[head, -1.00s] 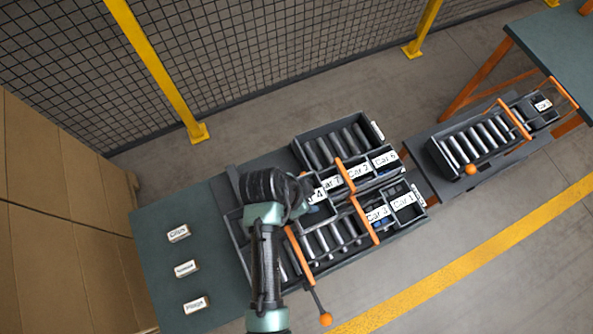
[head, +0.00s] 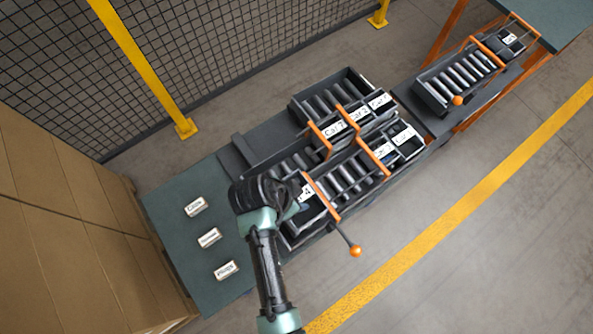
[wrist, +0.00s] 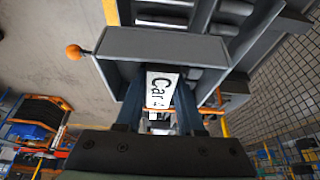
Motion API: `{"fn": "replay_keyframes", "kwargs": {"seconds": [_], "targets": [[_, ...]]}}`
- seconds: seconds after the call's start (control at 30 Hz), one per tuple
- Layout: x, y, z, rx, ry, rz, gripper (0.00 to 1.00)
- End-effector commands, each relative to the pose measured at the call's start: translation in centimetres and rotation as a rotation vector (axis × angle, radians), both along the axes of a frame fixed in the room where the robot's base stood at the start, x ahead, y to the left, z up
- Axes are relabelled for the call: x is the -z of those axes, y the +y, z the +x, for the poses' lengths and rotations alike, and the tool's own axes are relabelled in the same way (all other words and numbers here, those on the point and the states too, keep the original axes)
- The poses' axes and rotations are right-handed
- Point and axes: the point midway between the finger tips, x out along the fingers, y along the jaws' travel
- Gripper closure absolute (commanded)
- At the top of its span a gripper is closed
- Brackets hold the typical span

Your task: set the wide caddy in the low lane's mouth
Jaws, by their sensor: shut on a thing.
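My gripper (wrist: 157,112) is shut on a dark caddy labelled Car 4 (wrist: 159,88), its label between the fingers in the wrist view. In the head view, the Car 4 caddy (head: 307,193) is at the left end of the front roller lane (head: 347,179), beside an orange bar; my gripper covers part of it. I cannot tell whether it rests on the rollers or hangs just above. The pictures do not mark which lane is the low one.
Caddies Car 3 (head: 382,150) and Car 1 (head: 404,134) stand at the front lane's right end. Several more stand in the middle lane, including Car 2 (head: 358,114). An orange-knobbed lever (head: 355,251) juts out in front. Three labelled blocks lie on the green table (head: 175,225).

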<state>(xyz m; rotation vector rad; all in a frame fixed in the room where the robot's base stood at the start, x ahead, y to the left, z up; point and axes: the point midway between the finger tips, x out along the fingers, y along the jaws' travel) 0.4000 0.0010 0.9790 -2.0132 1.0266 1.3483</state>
Motion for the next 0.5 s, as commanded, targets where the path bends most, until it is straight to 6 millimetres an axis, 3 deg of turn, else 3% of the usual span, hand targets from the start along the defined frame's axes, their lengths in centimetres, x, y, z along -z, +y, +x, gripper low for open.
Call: {"fn": "replay_keyframes", "kwargs": {"seconds": [0.03,0.5], "targets": [[1.0,0.0,0.1,-0.001,-0.002,0.000,1.00],[6.6,0.0,0.1,-0.001,-0.002,0.000,1.00]]}}
